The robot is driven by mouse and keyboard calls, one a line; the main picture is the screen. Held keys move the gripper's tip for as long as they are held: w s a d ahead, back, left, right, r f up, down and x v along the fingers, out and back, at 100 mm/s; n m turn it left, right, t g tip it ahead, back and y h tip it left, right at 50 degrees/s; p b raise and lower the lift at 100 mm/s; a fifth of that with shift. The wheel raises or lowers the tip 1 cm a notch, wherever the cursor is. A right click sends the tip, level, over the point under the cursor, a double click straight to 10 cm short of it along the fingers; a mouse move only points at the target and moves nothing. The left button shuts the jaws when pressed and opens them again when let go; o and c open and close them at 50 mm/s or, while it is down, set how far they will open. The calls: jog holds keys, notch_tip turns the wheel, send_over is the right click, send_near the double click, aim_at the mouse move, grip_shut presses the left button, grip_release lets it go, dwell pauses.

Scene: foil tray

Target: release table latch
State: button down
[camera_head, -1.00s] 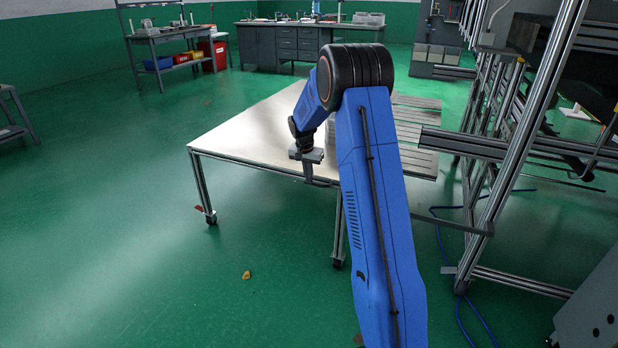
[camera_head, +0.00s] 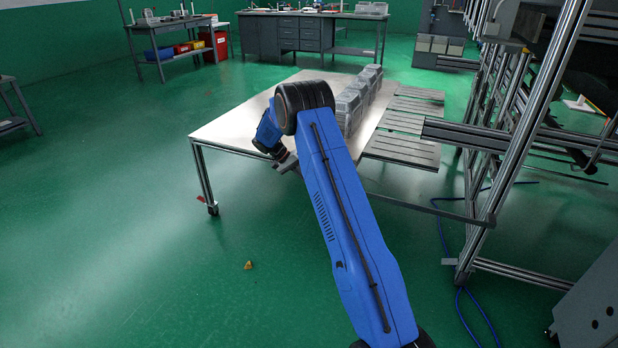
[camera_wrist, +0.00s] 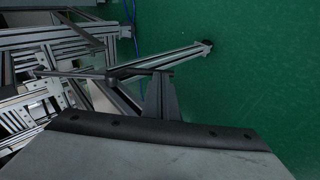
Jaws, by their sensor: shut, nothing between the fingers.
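My gripper (camera_head: 286,162) is at the table's front edge in the head view, small and partly hidden by my blue arm. In the wrist view my gripper (camera_wrist: 160,97) is shut and holds nothing. A thin bar with a dark round knob (camera_wrist: 112,79) shows just left of the fingers in the wrist view. I cannot tell whether this is the table latch or whether the fingers touch it. No latch can be made out in the head view.
Clear boxes or trays (camera_head: 352,108) stand in a row along the right of the table top. Slatted grey panels (camera_head: 403,148) and a tall aluminium frame (camera_head: 525,140) close off the right side. A blue cable (camera_head: 441,232) lies on the floor. The green floor at left is open.

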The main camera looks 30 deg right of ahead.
jog(key=shift+s+d+f, duration=0.1)
jog(key=shift+s+f, duration=0.1)
jog(key=shift+f, duration=0.45)
jog(key=shift+s+f, duration=0.15)
jog(key=shift+f, duration=0.05)
jog(key=w+f+v, duration=0.1)
jog(key=v, duration=1.3)
jog(key=shift+a, duration=0.4)
jog(key=shift+w, duration=0.15)
jog(key=shift+r, duration=0.15)
